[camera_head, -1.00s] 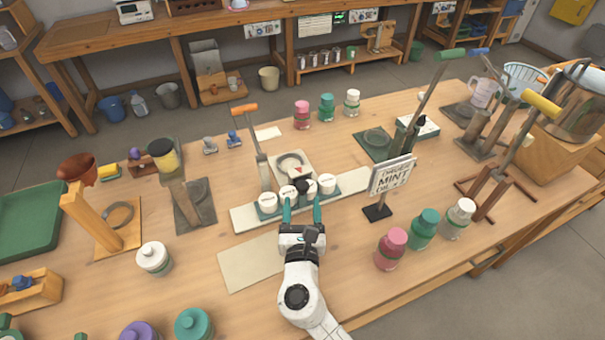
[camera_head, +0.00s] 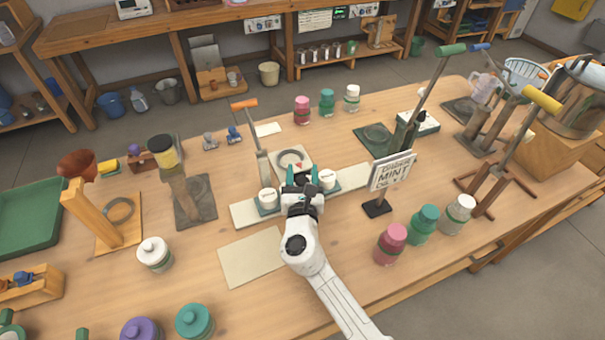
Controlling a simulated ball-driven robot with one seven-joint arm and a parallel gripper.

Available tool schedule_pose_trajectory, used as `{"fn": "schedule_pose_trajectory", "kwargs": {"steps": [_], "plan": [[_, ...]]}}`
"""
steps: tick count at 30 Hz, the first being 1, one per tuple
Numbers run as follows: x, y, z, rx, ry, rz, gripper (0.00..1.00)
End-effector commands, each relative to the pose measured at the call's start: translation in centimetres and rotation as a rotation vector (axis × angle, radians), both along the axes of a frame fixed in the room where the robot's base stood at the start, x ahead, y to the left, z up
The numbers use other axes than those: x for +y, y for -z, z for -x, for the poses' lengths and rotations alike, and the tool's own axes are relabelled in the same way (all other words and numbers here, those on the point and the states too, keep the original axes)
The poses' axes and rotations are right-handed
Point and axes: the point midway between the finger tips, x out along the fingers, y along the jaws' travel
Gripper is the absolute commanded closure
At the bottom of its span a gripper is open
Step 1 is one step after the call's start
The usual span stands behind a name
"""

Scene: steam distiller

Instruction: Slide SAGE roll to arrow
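A long pale strip (camera_head: 243,216) lies across the middle of the table, with a green holder on it. A white roll (camera_head: 267,198) stands at the holder's left end and another white roll (camera_head: 327,179) at its right end. No label is readable, so I cannot tell which roll is SAGE.
A lever with an orange handle (camera_head: 245,104) rises behind the left roll. A blank pale sheet (camera_head: 252,257) lies in front. Pink (camera_head: 391,243) and green (camera_head: 424,224) jars stand at right.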

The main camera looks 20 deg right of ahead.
Motion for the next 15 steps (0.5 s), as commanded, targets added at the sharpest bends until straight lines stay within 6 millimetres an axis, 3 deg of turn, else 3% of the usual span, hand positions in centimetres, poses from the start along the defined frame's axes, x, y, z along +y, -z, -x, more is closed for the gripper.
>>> {"fn": "schedule_pose_trajectory", "kwargs": {"steps": [2, 15], "plan": [[0.01, 0.0, 0.02, 0.0, 0.0, 0.0, 0.56], [0.01, -0.17, -0.03, -0.003, 0.001, 0.0, 0.99]]}}
